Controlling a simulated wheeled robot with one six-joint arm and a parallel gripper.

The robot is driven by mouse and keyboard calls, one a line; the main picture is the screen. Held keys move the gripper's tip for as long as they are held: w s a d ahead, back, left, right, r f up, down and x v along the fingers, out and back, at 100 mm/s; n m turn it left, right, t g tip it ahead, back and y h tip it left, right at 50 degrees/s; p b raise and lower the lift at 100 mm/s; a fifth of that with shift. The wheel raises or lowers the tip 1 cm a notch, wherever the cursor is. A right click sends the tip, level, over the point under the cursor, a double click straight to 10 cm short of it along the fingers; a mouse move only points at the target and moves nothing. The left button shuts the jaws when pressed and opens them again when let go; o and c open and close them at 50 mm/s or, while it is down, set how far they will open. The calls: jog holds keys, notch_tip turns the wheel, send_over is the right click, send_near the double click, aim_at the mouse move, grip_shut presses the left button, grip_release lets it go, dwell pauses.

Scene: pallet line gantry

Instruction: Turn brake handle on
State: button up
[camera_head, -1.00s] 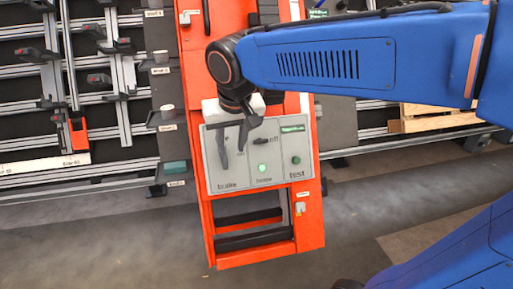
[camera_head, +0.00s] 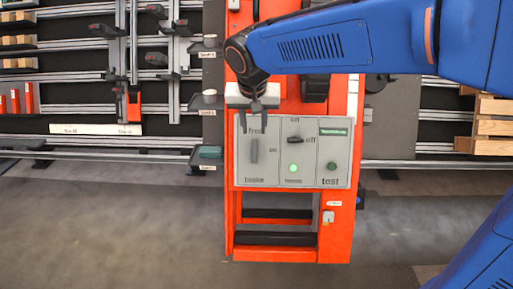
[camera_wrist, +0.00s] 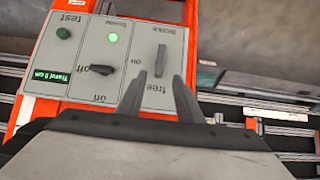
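The brake handle (camera_head: 254,150) is a dark grey bar on the left section of a light grey panel (camera_head: 270,181). It stands upright in the head view, below the word "free" and left of the word "on". It also shows in the wrist view (camera_wrist: 161,60). My gripper (camera_head: 253,127) is at the top of the brake section, pointing down, with its two fingers apart. In the wrist view my gripper (camera_wrist: 160,77) is open, its fingertips on either side of the handle's near end. I see nothing held, and cannot tell whether a finger touches the handle.
Right of the brake section are a black on/off switch (camera_head: 295,140), a lit green lamp (camera_head: 293,168) and a green test button (camera_head: 332,166). The panel sits on an orange frame (camera_head: 343,230). Racks with rails (camera_head: 90,85) stand behind at left; wooden crates (camera_head: 493,128) are at right.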

aim_at(255, 148)
jog(key=x, duration=1.2)
jog(key=shift+w+f, duration=0.1)
jog(key=shift+f, duration=0.05)
jog(key=shift+c, duration=0.4)
grip_shut()
